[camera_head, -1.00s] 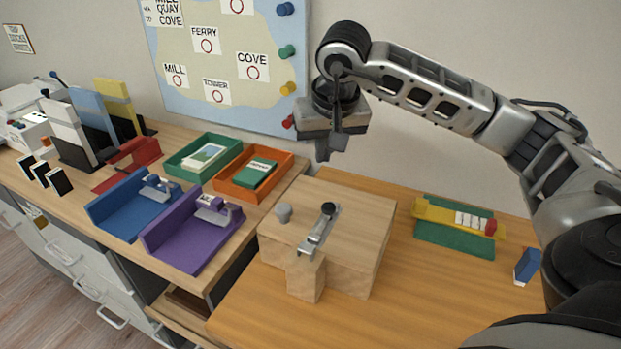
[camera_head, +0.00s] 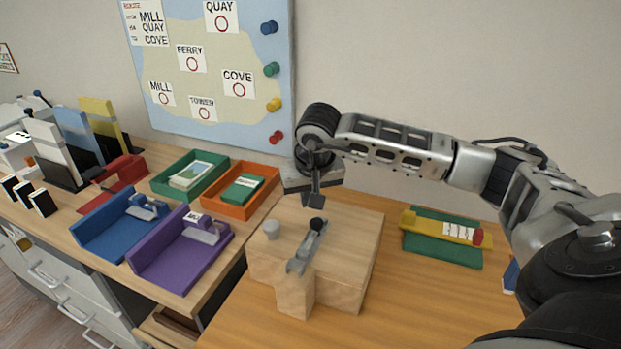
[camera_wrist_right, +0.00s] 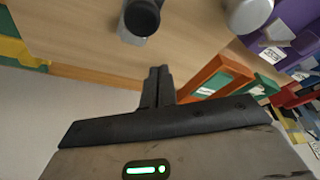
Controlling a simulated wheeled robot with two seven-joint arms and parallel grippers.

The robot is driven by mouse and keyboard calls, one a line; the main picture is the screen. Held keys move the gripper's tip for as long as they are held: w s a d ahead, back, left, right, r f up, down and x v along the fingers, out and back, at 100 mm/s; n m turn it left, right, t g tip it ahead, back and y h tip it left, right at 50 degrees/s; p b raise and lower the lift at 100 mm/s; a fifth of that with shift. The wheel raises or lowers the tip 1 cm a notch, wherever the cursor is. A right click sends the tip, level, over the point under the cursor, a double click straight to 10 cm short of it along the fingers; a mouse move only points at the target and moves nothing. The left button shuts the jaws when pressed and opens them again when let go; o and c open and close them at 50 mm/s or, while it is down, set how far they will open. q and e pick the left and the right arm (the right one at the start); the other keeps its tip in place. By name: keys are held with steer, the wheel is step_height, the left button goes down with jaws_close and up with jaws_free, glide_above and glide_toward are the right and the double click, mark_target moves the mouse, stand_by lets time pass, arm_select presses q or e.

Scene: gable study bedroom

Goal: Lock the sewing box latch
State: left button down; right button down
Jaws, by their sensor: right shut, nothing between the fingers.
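The sewing box is a pale wooden box (camera_head: 355,235) on the desk, with a wooden block on its front face. Its latch is a metal lever (camera_head: 306,250) lying along the lid toward the front block, with a black knob (camera_head: 316,225) at its far end. The knob also shows in the right wrist view (camera_wrist_right: 141,18). My right gripper (camera_head: 316,204) is shut and empty, just above and behind the knob. In the wrist view its fingertips (camera_wrist_right: 159,72) are together, apart from the knob. My left gripper is out of view.
A grey round knob (camera_head: 271,230) stands on the lid left of the latch. Purple (camera_head: 175,262), blue (camera_head: 105,228), orange (camera_head: 233,207) and green (camera_head: 180,183) trays lie to the left. A green mat (camera_head: 440,250) with a yellow piece lies right. Bare desk separates box and mat.

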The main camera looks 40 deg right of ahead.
steer(key=s, duration=0.1)
steer(key=s+a, duration=0.1)
steer(key=shift+s+a+r+p, duration=0.1)
steer(key=shift+s+r+p, duration=0.2)
steer(key=shift+s, duration=0.05)
steer(key=shift+s+a, duration=0.2)
steer(key=shift+s, duration=0.2)
steer(key=shift+f, duration=0.1)
steer(key=a, duration=0.1)
steer(key=s+a, duration=0.1)
steer(key=a, duration=0.1)
steer(key=shift+s+a, duration=0.1)
steer(key=shift+s, duration=0.2)
steer(key=shift+s+a+b, duration=0.2)
steer(key=shift+a+b, duration=0.1)
steer(key=shift+d, duration=0.1)
